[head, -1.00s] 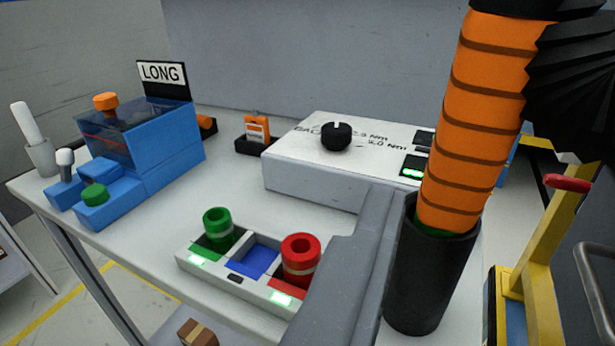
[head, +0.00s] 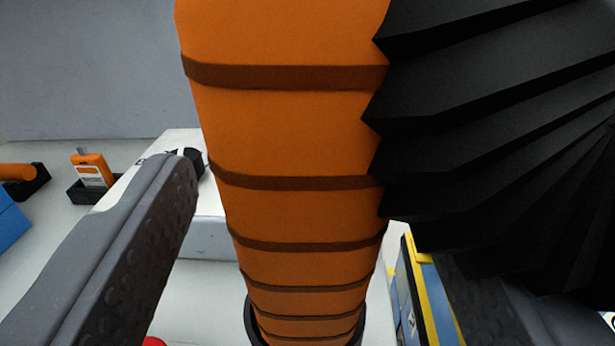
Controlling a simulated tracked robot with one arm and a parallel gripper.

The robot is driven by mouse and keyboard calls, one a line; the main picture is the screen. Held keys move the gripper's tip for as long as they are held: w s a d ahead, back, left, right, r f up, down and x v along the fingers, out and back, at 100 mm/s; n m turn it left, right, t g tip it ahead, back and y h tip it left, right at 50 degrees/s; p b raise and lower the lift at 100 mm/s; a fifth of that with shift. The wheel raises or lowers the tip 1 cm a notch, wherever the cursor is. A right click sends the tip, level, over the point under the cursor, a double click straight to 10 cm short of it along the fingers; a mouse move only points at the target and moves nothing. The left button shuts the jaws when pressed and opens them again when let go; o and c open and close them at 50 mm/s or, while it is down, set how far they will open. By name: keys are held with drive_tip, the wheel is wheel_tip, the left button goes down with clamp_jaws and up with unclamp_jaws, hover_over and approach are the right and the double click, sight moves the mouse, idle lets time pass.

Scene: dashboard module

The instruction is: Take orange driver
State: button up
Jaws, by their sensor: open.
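The orange driver (head: 290,130) is a thick orange column with dark brown bands, very close and filling the middle of the head view. It stands upright with its lower end in a black round holder (head: 252,325). My gripper (head: 312,230) is open. Its left finger is to the left of the driver with a gap between them. Its right finger is on the other side at the lower right, partly hidden behind black pleats. I cannot tell whether that finger touches the driver.
Black pleated folds (head: 490,110) cover the right side by the driver. A white box (head: 205,235) with a black knob (head: 194,160) is behind it. A small orange item (head: 93,170) sits in a black tray at left. A yellow and blue frame (head: 415,290) is at lower right.

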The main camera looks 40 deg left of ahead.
drive_tip(key=x, duration=0.3)
drive_tip(key=shift+w+a, duration=0.15)
drive_tip(key=shift+w, duration=0.05)
clamp_jaws()
